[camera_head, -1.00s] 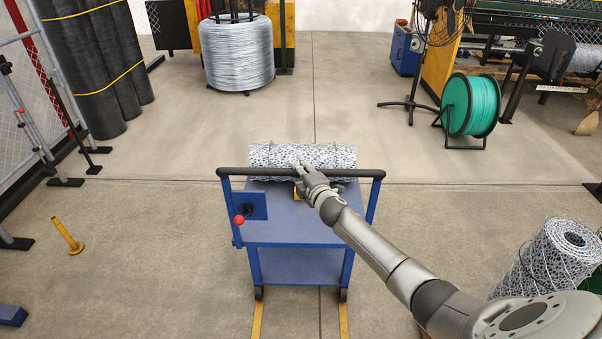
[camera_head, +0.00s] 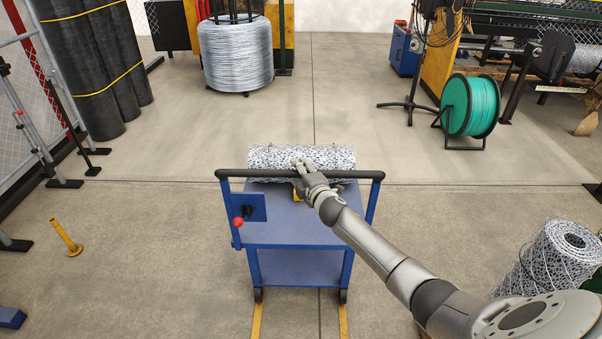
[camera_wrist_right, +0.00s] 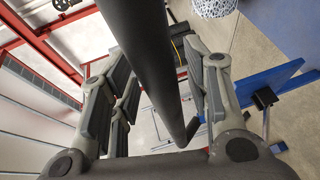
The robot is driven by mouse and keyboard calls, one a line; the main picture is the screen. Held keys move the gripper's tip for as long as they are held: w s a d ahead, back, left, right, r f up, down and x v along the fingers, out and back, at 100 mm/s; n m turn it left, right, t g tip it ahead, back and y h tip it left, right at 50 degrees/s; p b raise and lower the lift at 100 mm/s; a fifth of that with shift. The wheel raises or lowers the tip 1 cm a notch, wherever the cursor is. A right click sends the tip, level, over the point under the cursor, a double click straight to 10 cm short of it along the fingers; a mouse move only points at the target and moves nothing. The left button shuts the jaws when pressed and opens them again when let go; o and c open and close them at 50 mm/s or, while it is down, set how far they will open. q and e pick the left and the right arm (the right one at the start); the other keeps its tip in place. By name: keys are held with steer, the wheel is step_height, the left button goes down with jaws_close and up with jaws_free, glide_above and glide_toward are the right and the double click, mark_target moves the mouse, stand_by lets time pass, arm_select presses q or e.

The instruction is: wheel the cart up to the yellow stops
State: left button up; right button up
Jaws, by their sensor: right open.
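The blue cart (camera_head: 295,230) stands ahead of me with its black handle bar (camera_head: 240,174) on the near side. A speckled wire mesh roll (camera_head: 270,160) lies across its far end. My right gripper (camera_head: 302,170) is at the middle of the bar. In the right wrist view the bar (camera_wrist_right: 147,60) runs between the open fingers of the gripper (camera_wrist_right: 160,95), which are not closed on it. Two yellow strips (camera_head: 257,320) (camera_head: 343,320) lie on the floor at the cart's near side. I cannot make out the yellow stops for certain. My left gripper is out of view.
A short yellow post (camera_head: 66,236) stands on the floor at left. A mesh roll (camera_head: 550,262) is at the lower right. A green spool (camera_head: 472,105), a tripod stand (camera_head: 411,100) and a wire coil (camera_head: 237,55) stand farther back. Floor beyond the cart is clear.

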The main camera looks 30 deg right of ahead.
steer(key=shift+s, duration=0.1)
steer(key=v, duration=1.1)
steer(key=shift+s+r, duration=0.15)
steer(key=shift+s, duration=0.25)
steer(key=s+a+f+m+g, duration=0.1)
steer(key=s+f+m+g, duration=0.15)
steer(key=s+f, duration=0.65)
steer(key=s+f+m+g, duration=0.2)
steer(key=s+f+g, duration=0.1)
steer(key=f, duration=1.2)
steer(key=s+a+f+m+g, duration=0.1)
steer(key=s+f+m+g, duration=0.15)
steer(key=s+f, duration=0.6)
steer(key=s+a+f+m+g+y, duration=0.1)
steer(key=s+a+f, duration=0.3)
steer(key=s, duration=0.6)
steer(key=s+a+f+m+g, duration=0.3)
steer(key=s+a+f, duration=0.1)
steer(key=s+f, duration=0.5)
steer(key=s+a+f+m+g+y, duration=0.1)
steer(key=s+a+f, duration=0.3)
steer(key=s, duration=0.9)
step_height(320, 180, down, 3)
steer(key=shift+a+m+g+y, duration=0.3)
steer(key=shift+m+g, duration=0.2)
steer(key=shift+g, duration=0.4)
